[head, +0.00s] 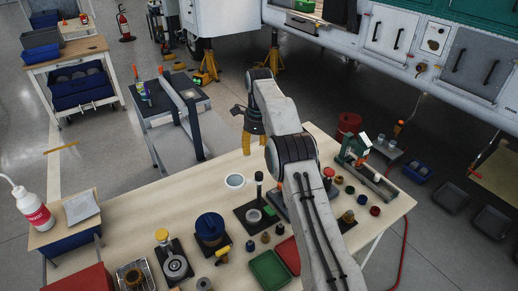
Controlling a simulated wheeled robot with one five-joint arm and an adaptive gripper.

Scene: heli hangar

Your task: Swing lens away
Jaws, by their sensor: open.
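A pale round disc with a white rim (235,181), which looks like the lens, shows over the back middle of the table. A black-capped post (259,178) rises just to its right from a dark base plate (245,221). A round greenish-grey piece (254,215) lies on that plate. I cannot tell whether the disc is joined to the post. My gripper (246,150) has yellow fingers, hangs beyond the disc near the table's back edge, and is open and empty. It appears apart from the disc. My arm hides part of the table right of the post.
The wooden table (190,203) holds a blue round container (210,227), a yellow-knobbed fixture (174,262), a green tray (268,269) and several small knobs. The back-left tabletop is clear.

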